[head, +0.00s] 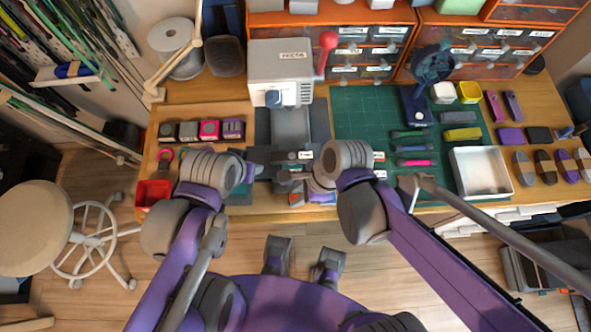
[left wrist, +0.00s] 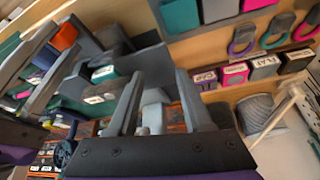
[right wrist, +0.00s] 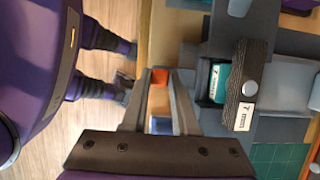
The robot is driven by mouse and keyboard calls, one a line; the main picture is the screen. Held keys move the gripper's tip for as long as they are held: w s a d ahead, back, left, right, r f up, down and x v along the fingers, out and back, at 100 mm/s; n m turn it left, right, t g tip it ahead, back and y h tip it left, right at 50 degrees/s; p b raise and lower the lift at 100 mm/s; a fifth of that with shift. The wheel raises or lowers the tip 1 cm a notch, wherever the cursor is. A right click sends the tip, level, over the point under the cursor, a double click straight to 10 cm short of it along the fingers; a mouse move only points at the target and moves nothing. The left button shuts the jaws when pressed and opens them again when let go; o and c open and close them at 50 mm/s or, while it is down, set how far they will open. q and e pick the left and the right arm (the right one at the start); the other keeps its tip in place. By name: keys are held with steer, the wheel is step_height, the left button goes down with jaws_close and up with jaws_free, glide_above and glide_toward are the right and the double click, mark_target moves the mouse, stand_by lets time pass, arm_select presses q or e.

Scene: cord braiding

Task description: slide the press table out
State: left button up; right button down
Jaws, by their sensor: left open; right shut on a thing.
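The grey press (head: 281,72) with a red-knobbed lever (head: 328,40) stands at the back of the bench. Its grey press table (head: 290,124) lies in front of it. My right gripper (right wrist: 162,76) is shut at the front of the press table; the contact is partly hidden, and an orange bit shows between its fingertips. A black block (right wrist: 245,85) labelled 7 mm and a teal piece sit just beyond it. My left gripper (left wrist: 158,80) is open, to the left of the right one in the head view, with a grey block beyond its fingers.
A green cutting mat (head: 360,115) with pens lies right of the press, with a white tray (head: 482,172) further right. Several labelled small blocks (head: 209,130) and a red bin (head: 152,193) are at the left. Orange drawer units (head: 372,50) stand behind.

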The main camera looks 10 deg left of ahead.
steer(key=shift+s, duration=0.1)
steer(key=c, duration=0.7)
jaws_free()
arm_select(q)
steer(key=shift+w+r+p, duration=0.2)
steer(key=shift+r+p, duration=0.9)
steer(key=shift+r, duration=0.15)
arm_select(e)
steer(key=v, duration=1.1)
steer(key=shift+d+f, duration=0.1)
